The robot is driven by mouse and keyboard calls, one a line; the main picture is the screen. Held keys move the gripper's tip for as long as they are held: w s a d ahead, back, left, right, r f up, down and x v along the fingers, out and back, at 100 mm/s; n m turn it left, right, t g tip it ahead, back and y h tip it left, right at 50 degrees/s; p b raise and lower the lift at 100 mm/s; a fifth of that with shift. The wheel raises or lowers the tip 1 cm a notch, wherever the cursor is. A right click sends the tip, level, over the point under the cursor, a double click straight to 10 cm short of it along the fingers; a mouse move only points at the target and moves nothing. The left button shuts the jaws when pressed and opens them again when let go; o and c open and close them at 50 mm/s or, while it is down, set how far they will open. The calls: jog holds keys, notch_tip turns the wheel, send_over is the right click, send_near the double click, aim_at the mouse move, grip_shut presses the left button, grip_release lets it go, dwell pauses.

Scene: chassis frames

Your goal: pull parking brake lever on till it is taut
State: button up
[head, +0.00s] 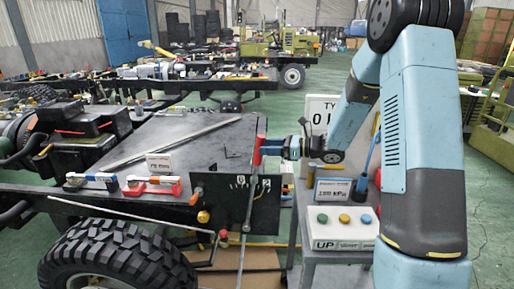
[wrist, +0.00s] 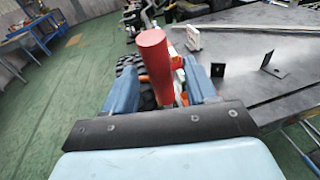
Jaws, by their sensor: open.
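The parking brake lever is a thin grey rod with a red grip (head: 258,151) at its top. It stands nearly upright, leaning slightly right, in front of a black plate (head: 212,190) with white marks on the chassis side. My gripper (head: 268,147) is at the red grip, coming from the right. In the wrist view the red grip (wrist: 154,58) rises between the two blue fingers (wrist: 162,80), with gaps visible beside it. The gripper is open around the grip and not closed on it. The grip's lower part is partly hidden in the wrist view.
A grey cart (head: 323,258) with an UP button box (head: 340,228) and a kPa display (head: 332,190) stands just right of the lever. A large tyre (head: 115,258) is at lower left. A dark deck (head: 190,140) with a loose rod lies behind.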

jog(key=f+v, duration=0.1)
jog(key=v, duration=0.7)
jog(key=shift+d+r, duration=0.2)
jog(key=shift+r, duration=0.3)
jog(key=shift+y, duration=0.6)
jog(key=x, duration=1.3)
jog(key=shift+w+a+f, duration=0.15)
jog(key=shift+a+f, duration=0.05)
jog(key=shift+a, duration=0.1)
jog(key=shift+c, duration=0.4)
grip_shut()
